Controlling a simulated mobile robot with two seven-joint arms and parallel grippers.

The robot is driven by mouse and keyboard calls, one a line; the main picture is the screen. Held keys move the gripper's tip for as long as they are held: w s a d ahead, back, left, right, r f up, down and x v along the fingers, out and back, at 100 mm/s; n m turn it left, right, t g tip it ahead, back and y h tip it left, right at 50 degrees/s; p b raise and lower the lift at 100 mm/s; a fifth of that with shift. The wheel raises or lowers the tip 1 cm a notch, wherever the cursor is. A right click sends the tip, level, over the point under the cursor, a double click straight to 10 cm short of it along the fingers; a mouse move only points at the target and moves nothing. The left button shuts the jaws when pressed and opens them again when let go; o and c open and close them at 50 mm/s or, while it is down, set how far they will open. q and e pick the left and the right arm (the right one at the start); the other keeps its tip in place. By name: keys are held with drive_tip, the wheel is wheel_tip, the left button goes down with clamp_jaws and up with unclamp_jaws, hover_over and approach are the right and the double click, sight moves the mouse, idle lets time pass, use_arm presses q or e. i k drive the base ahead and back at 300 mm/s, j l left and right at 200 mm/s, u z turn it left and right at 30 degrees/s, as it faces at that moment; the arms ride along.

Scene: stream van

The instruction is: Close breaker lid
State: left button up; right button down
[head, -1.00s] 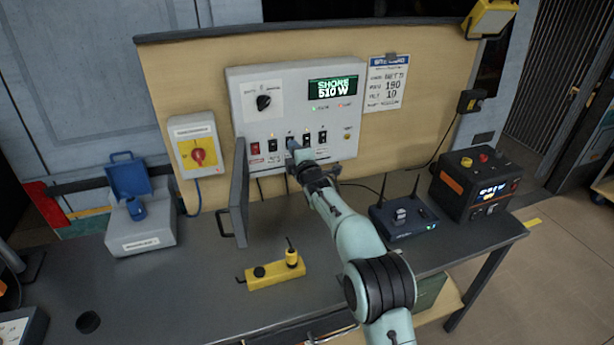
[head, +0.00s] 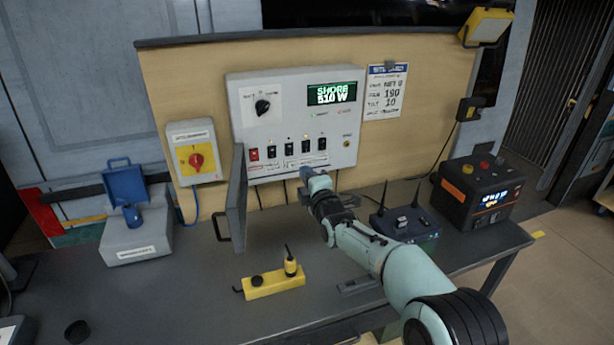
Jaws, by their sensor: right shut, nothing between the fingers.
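The breaker lid (head: 237,199) is a dark grey panel hinged at the left side of the white breaker panel (head: 325,165). It stands open, swung out toward me, with a dark handle (head: 219,227) at its free edge. The row of breaker switches (head: 289,148) is uncovered, one red and several black. My right gripper (head: 306,176) is shut and empty, just below the switch row and right of the lid, apart from the lid. Its fingertips are small and hard to make out. My left gripper is not in view.
A router (head: 404,224) with antennas and a dark power box (head: 475,190) stand to the right.

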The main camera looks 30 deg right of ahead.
sight(237, 223)
drive_tip(key=k+j, duration=0.15)
drive_tip(key=k, duration=0.35)
drive_tip(key=k+j, duration=0.2)
drive_tip(key=k, duration=0.25)
